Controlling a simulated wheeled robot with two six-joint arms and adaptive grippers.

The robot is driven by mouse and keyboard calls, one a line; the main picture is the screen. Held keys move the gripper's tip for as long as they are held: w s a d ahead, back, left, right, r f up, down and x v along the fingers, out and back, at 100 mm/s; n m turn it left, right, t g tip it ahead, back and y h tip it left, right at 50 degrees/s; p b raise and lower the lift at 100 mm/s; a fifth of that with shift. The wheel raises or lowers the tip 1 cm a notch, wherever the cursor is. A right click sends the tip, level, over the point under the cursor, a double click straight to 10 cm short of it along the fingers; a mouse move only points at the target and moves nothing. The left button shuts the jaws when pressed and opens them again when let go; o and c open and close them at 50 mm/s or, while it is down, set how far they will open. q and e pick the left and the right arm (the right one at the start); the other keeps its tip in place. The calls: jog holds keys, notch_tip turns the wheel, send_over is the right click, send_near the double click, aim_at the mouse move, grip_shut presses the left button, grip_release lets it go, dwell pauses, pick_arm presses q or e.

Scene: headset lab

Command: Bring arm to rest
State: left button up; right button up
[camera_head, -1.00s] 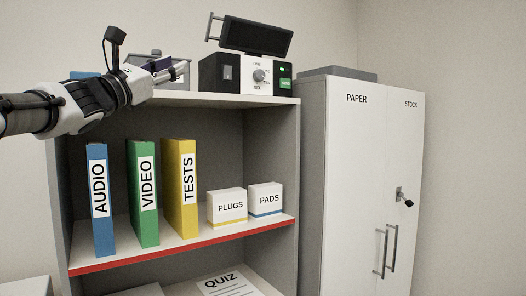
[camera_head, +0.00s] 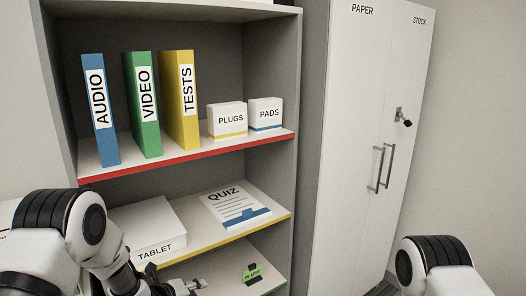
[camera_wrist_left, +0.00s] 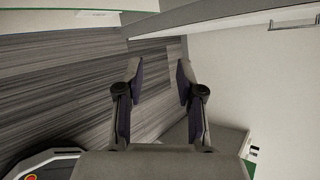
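My left arm comes in at the lower left of the head view, in front of the shelf unit. My left gripper (camera_head: 188,287) is low, at the bottom edge, and partly cut off. In the left wrist view the left gripper (camera_wrist_left: 159,75) shows its two dark-padded fingers apart, with nothing between them and striped grey floor (camera_wrist_left: 70,85) beyond. A white and black link of my right arm shows at the lower right of the head view. My right gripper is out of view.
The shelf unit (camera_head: 270,75) holds AUDIO (camera_head: 101,112), VIDEO (camera_head: 142,105) and TESTS (camera_head: 181,100) binders, PLUGS (camera_head: 228,121) and PADS (camera_head: 265,114) boxes, a TABLET box (camera_head: 150,225) and a QUIZ sheet (camera_head: 236,206). A white cabinet (camera_head: 350,110) stands right.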

pick_arm(q)
jog(key=s+a+f+n+g+y, duration=0.1)
jog(key=s+f+n+g, duration=0.2)
jog(key=s+f+n, duration=0.55)
jog(key=s+a+f+n+g+y, duration=0.1)
jog(key=s+f+n+g+y, duration=0.2)
jog(key=s+f, duration=1.05)
jog(key=s+a+r+n+g, duration=0.1)
jog(key=s+a+r+n, duration=0.1)
jog(key=s+n, duration=0.7)
jog(key=s+a+r+n+g+y, duration=0.1)
jog(key=s+r+n, duration=0.3)
jog(key=s+n, duration=0.5)
jog(key=shift+s+a+g+b, duration=0.5)
jog(key=shift+s+g, duration=0.3)
jog(key=shift+s, duration=0.2)
